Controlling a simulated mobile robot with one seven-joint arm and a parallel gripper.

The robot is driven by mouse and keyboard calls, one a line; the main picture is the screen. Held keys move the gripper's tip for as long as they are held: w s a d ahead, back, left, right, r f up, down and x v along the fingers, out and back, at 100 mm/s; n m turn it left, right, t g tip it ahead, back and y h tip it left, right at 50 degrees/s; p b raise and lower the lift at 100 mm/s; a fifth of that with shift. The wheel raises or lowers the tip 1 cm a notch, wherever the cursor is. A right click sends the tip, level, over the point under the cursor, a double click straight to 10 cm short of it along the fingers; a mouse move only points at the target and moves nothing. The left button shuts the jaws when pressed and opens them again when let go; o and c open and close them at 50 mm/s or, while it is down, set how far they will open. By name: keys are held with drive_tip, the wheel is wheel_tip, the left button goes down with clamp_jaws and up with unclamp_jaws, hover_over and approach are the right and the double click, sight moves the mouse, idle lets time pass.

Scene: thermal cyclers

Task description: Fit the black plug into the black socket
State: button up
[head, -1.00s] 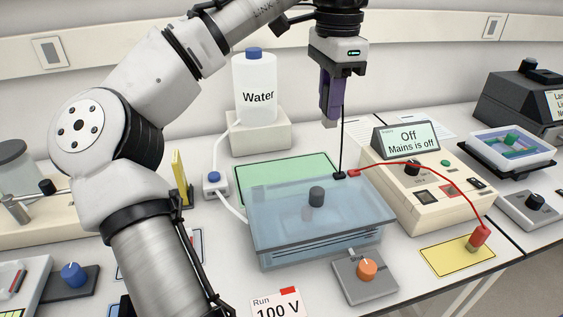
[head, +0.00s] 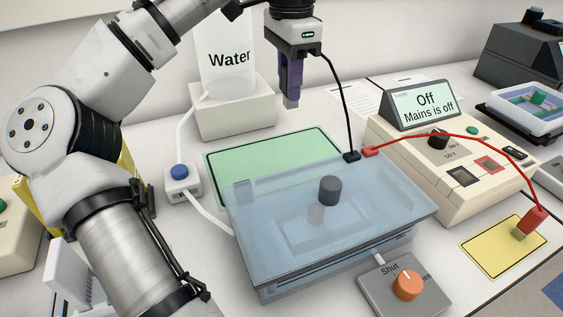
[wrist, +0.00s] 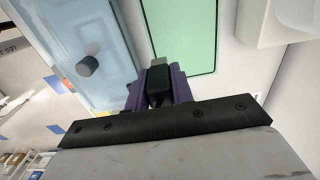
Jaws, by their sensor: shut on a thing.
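My gripper (head: 291,88) has purple fingers and hangs above the green mat, behind the tank. It is shut on the black plug (wrist: 157,80), whose grey metal end sticks out past the fingers in the wrist view. In the head view the fingers hide most of the plug. A black lead (head: 349,105) runs from the gripper to a black connector (head: 352,156) at the tank's back right corner. The black socket (head: 463,177) is a dark square on the sloping front of the cream power supply (head: 410,165), left of the red socket (head: 486,165). The gripper is well left of it.
The lidded blue tank (head: 280,225) stands in front of the green mat (head: 225,160). A red lead (head: 450,137) arches across the supply to a red plug (head: 536,222) on a yellow mat (head: 480,255). A water bottle (head: 228,70) stands behind left. An orange-knobbed box (head: 385,295) is in front.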

wheel_tip(320, 180, down, 18)
drive_tip(key=shift+r+b, duration=0.25)
drive_tip(key=shift+b, duration=0.35)
drive_tip(key=shift+f, duration=0.15)
drive_tip(key=o, duration=1)
